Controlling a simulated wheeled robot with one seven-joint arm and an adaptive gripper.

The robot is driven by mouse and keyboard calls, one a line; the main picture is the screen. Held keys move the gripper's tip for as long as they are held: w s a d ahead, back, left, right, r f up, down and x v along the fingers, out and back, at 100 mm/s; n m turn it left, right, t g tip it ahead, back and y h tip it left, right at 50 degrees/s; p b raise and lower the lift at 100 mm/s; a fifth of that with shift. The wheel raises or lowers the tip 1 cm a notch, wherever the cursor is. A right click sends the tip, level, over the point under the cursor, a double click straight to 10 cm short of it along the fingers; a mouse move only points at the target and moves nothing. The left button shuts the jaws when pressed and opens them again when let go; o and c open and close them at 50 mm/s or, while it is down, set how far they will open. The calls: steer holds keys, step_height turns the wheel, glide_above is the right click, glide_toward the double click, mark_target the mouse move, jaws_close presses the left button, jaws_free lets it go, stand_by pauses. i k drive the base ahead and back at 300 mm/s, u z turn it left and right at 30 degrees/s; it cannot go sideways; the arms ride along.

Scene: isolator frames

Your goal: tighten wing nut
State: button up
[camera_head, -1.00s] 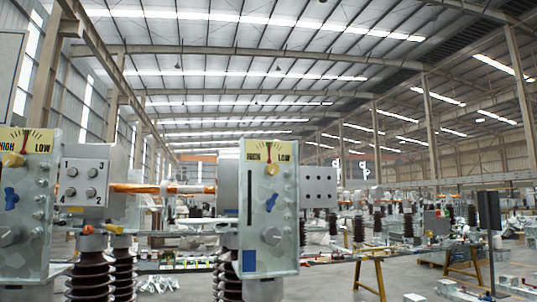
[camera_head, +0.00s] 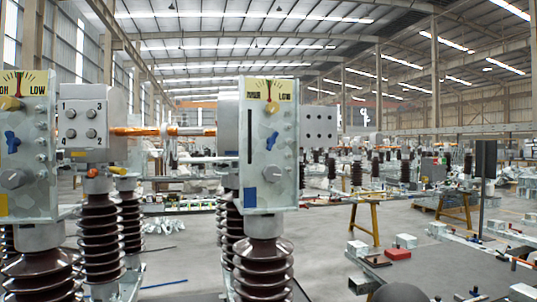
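A blue wing nut (camera_head: 12,142) sits on the face of the left grey metal panel (camera_head: 30,195), below a yellow knob (camera_head: 10,103) and a LOW dial label. A second blue wing-shaped nut (camera_head: 271,140) sits on the face of the right grey panel (camera_head: 272,180), beside a black vertical slot. How tight either nut is cannot be told at this size. My gripper is not in view.
Brown ribbed insulators (camera_head: 264,265) stand under the panels. A box with numbered bolts (camera_head: 90,125) is behind the left panel, joined by an orange-copper rod (camera_head: 150,131).

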mark_target(271, 141)
steer(key=z, duration=2.25)
steer(key=k, duration=1.25)
steer(key=u, duration=2.05)
